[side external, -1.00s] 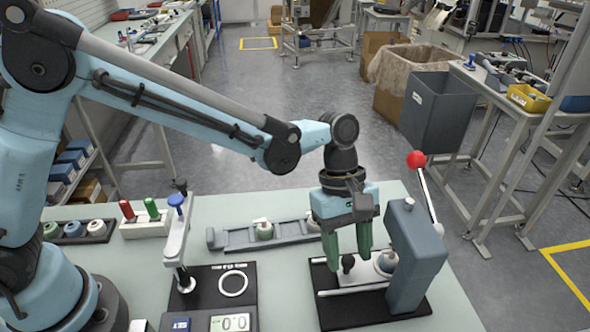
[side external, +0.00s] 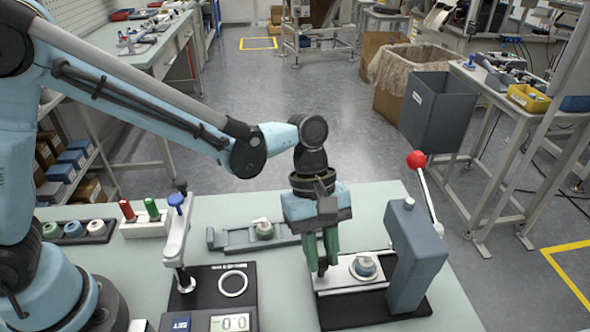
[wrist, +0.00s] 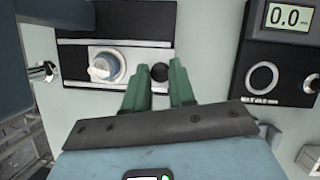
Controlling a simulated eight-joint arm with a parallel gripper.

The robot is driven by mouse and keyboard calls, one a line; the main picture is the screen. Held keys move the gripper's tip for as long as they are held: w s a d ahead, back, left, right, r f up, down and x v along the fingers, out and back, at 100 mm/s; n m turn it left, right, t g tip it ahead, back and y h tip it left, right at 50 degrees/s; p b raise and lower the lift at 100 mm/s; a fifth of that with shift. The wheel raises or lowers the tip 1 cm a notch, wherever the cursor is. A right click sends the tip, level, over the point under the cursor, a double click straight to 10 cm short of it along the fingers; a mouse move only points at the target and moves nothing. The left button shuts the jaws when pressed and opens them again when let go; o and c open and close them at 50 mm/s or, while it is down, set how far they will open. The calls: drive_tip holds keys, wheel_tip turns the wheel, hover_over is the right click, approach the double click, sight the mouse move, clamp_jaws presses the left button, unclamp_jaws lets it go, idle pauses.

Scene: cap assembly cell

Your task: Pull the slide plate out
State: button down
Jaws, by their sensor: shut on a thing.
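The slide plate (side external: 341,276) is a pale metal plate on the black base of the press, and it extends to the left from under the grey press column (side external: 415,262). A pale round cap part (side external: 364,267) sits on the plate, and it also shows in the wrist view (wrist: 104,66). At the plate's left end is a dark round knob (wrist: 160,72). My gripper (side external: 322,266) has green fingers, shut on the knob. In the side view the fingers largely hide the knob.
The press lever with a red ball (side external: 416,159) rises at the right. A grey rail (side external: 240,238) with a capped part lies behind my gripper.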

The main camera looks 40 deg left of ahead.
drive_tip(key=shift+s+a, duration=1.6)
drive_tip(key=shift+a, duration=0.05)
drive_tip(key=c, duration=0.9)
unclamp_jaws()
drive_tip(key=shift+c, duration=0.2)
drive_tip(key=v, duration=1.2)
drive_tip(key=shift+d+r, duration=0.1)
drive_tip(key=s+a+f+m+t+y, duration=0.1)
drive_tip(key=a+m+t, duration=0.3)
drive_tip(key=a, duration=0.4)
drive_tip(key=s+a+f+m+t+y, duration=0.1)
drive_tip(key=a+m+t+y, duration=0.2)
drive_tip(key=a+m+t, duration=0.2)
drive_tip(key=a+m, duration=0.2)
drive_tip(key=a, duration=0.1)
drive_tip(key=shift+s+a+m+t, duration=0.3)
drive_tip(key=shift+s+a, duration=0.05)
